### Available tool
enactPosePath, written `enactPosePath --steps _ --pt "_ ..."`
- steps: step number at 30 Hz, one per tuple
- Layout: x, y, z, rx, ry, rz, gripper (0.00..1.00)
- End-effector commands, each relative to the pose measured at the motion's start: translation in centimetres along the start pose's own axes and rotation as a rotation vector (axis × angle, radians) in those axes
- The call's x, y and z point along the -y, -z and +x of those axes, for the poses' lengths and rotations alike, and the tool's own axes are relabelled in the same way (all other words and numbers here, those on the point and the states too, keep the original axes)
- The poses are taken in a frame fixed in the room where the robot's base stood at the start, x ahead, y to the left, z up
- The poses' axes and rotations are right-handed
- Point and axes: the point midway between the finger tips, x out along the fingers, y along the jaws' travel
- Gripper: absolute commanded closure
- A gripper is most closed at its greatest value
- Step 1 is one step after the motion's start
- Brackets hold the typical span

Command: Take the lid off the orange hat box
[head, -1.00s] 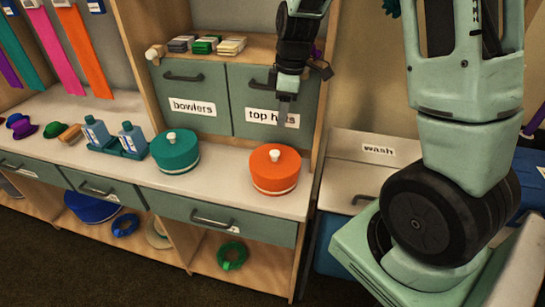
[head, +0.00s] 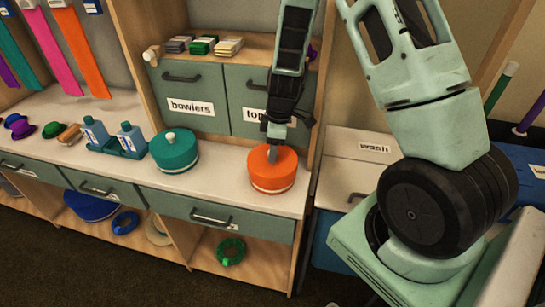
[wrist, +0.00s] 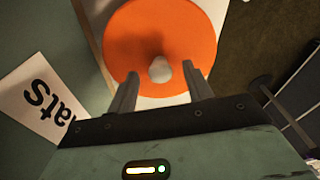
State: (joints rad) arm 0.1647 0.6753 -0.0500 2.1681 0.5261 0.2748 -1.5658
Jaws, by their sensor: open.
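The orange hat box (head: 271,178) stands on the white counter, below the drawer labelled for top hats. Its orange lid (wrist: 160,35) fills the top of the wrist view, with a pale round knob (wrist: 160,70) at its middle. My gripper (head: 273,152) is directly above the lid and hides the knob in the head view. In the wrist view the two fingers (wrist: 160,85) are open, one on each side of the knob, with gaps between them and it. How far the fingertips are above the lid is hard to tell.
A teal hat box (head: 175,153) with a knob stands to the left on the counter (head: 222,160). The drawer fronts (head: 195,95) rise close behind. Bottles (head: 130,138) stand farther left. A box marked wash (head: 372,146) is at the right.

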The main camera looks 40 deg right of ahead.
Motion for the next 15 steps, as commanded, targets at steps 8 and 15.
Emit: enactPosePath --steps 8,15 --pt "0.02 0.03 0.35 0.000 0.000 -0.002 0.50" --pt "0.02 0.03 0.33 0.000 0.000 -0.001 0.96"
